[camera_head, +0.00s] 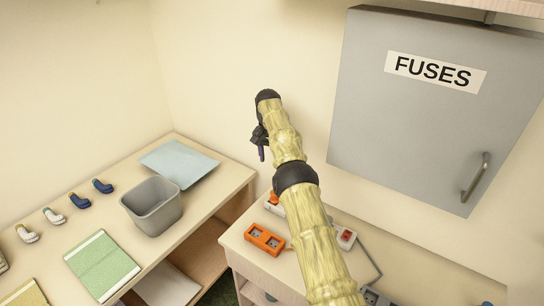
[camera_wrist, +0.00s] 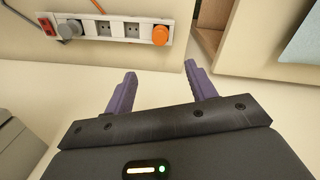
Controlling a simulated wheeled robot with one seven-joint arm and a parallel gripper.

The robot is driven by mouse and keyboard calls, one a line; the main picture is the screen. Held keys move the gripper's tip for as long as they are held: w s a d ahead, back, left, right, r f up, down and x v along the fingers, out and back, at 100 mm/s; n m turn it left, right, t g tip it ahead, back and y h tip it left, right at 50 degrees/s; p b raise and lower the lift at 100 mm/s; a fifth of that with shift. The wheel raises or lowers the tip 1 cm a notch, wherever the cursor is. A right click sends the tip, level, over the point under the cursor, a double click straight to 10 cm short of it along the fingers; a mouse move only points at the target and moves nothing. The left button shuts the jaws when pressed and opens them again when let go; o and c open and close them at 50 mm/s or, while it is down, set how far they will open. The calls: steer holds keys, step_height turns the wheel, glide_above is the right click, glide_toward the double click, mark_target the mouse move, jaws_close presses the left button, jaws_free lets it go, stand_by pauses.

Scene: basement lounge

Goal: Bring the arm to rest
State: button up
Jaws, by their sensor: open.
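My arm reaches up and away from the bottom of the head view, its links yellow with black joints. My gripper (camera_wrist: 156,92) shows in the wrist view with two purple fingers spread apart and nothing between them. In the head view only a small purple part of my gripper (camera_head: 261,152) shows at the far end of the arm, raised in front of the wall. It is apart from the surfaces below.
A grey fuse cabinet (camera_head: 420,120) hangs right of my arm. Below stand an orange socket block (camera_head: 264,239) and a white power strip (camera_wrist: 108,30). At left, a shelf holds a grey bin (camera_head: 152,208), a blue sheet (camera_head: 180,163) and a green booklet (camera_head: 102,264).

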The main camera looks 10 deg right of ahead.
steer(key=shift+r, duration=0.15)
steer(key=s+r+n+t, duration=0.1)
steer(key=s+r+n, duration=0.15)
steer(key=s, duration=0.45)
steer(key=s+r+n+t, duration=0.1)
steer(key=s+r, duration=0.2)
steer(key=s, duration=0.5)
steer(key=s+f+n+t, duration=0.1)
steer(key=s+f+n, duration=0.1)
steer(key=s, duration=2.3)
steer(key=shift+d+f+y, duration=0.4)
steer(key=shift+d+f, duration=0.05)
